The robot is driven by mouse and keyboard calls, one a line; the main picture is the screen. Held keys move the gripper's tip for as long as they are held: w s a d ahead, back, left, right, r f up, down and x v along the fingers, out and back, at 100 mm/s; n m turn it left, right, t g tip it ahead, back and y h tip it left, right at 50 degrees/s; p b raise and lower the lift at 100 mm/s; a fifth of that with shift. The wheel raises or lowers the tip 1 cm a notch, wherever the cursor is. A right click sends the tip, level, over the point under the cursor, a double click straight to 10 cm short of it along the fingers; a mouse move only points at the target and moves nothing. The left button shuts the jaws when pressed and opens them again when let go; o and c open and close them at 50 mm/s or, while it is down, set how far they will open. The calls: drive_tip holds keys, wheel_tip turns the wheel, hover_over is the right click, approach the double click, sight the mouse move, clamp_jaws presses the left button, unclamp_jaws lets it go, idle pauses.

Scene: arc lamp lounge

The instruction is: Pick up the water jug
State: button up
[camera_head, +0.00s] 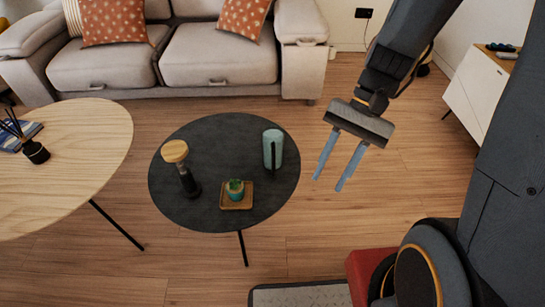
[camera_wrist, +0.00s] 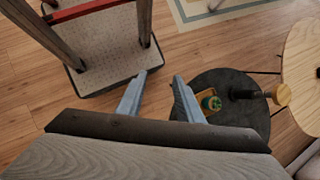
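A pale green cylinder (camera_head: 273,149) with a dark loop on its front appears to be the water jug. It stands upright towards the right edge of the dark round table (camera_head: 220,128). My gripper (camera_head: 329,183) is in the air to the right of the table, apart from the jug. Its two blue-grey fingers are spread with nothing between them. The open fingers also show in the wrist view (camera_wrist: 160,78). I cannot make out the jug there; the gripper body and fingers cover part of the table (camera_wrist: 248,117).
A potted succulent (camera_head: 235,187) on a square wooden tray (camera_head: 237,204) and a wooden-topped dark object (camera_head: 188,180) share the table. A pale wooden table (camera_head: 75,165) stands left, a sofa (camera_head: 220,52) behind, a white cabinet (camera_head: 483,85) right. Floor around the table's right side is clear.

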drive_tip(key=w+a+f+m+y+b, duration=0.3)
drive_tip(key=w+f+y+b, duration=0.1)
drive_tip(key=f+b, duration=0.25)
drive_tip(key=w+a+f+m+y+b, duration=0.2)
drive_tip(key=w+f+m+y+b, duration=0.1)
drive_tip(key=w+f+b, duration=0.3)
drive_tip(key=w+d+f+m+t+y+b, duration=0.1)
drive_tip(key=w+f+m+t+y+b, duration=0.5)
drive_tip(key=w+f+b, duration=0.5)
drive_tip(key=g+b, duration=0.1)
drive_tip(key=b, duration=0.2)
hover_over(273, 176)
drive_tip(key=shift+w+d+r+m+y, duration=0.1)
drive_tip(key=shift+w+r+m+y, duration=0.05)
drive_tip(key=shift+w+m+y, duration=0.2)
clamp_jaws()
